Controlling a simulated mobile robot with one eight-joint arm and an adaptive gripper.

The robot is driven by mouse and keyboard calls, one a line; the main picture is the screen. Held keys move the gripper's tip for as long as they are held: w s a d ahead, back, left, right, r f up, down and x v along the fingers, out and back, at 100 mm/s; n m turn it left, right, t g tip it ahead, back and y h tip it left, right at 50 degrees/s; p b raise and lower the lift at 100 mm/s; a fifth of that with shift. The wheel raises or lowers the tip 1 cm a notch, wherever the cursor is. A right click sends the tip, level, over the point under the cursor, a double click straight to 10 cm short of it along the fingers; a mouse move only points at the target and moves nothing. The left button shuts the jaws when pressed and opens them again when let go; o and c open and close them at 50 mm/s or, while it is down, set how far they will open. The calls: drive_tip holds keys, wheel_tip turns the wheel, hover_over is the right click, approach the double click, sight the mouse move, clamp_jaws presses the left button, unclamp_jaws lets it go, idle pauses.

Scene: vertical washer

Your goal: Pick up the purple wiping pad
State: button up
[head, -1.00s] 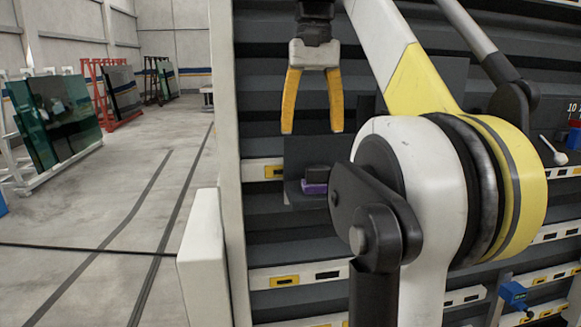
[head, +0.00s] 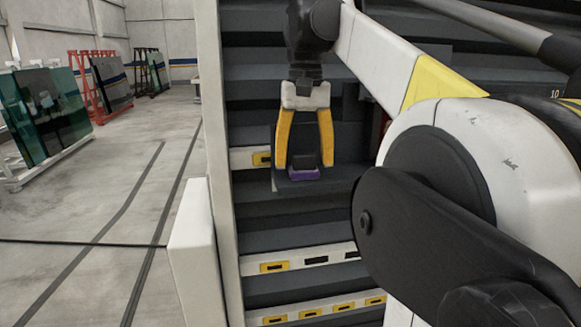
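The purple wiping pad (head: 304,174) has a dark block-like top. It sits on a small dark shelf (head: 320,185) that juts from the grey slatted rack. My gripper (head: 303,164) points down with its two yellow fingers spread. In the picture the fingertips lie on the left and right of the pad, around its dark upper part. I cannot tell whether either finger touches it. The pad's purple lower part shows between and below the fingertips.
The slatted rack (head: 290,240) carries white strips with yellow and black labels. A white post (head: 192,255) stands at the rack's left edge. Open concrete floor (head: 95,210) lies to the left, with glass panels (head: 45,115) on stands and a red rack (head: 88,90) farther back.

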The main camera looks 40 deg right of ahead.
sight(304, 153)
drive_tip(key=shift+s, duration=0.15)
drive_tip(key=c, duration=1.1)
drive_tip(key=shift+o, duration=0.2)
drive_tip(key=shift+r, duration=0.15)
drive_tip(key=shift+c, duration=0.2)
wheel_tip(304, 153, up, 10)
drive_tip(key=shift+f, duration=0.1)
drive_tip(key=shift+o, duration=0.9)
drive_tip(key=shift+c, duration=1.2)
